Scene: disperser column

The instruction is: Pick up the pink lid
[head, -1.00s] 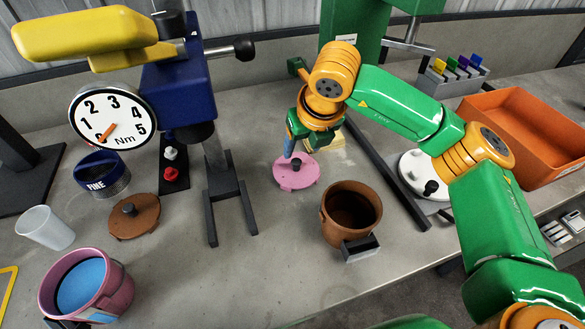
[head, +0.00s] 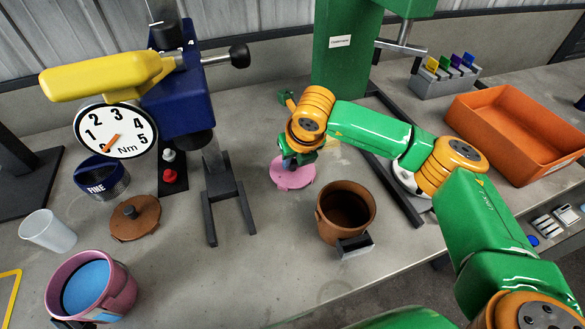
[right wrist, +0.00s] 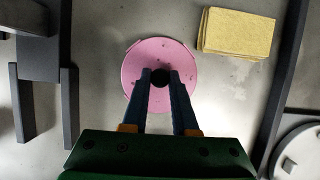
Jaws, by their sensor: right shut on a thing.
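The pink lid (head: 293,176) is a flat round disc with a dark knob, lying on the grey bench behind the brown pot. It also shows in the right wrist view (right wrist: 149,61), with its dark knob (right wrist: 160,77) between my fingertips. My right gripper (head: 291,158) is directly over the lid, pointing down, and hides the knob in the head view. In the right wrist view my right gripper (right wrist: 160,82) is shut on the knob from both sides. I cannot tell any gap between lid and bench. My left gripper is not in view.
The brown pot (head: 335,230) stands in front of the lid. A yellow sponge-like block (right wrist: 238,33) lies near the lid. The blue column's dark forked base (head: 222,190) is to the left. An orange tray (head: 515,130) is at right. The pink pot (head: 112,295) and brown lid (head: 135,217) are at left.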

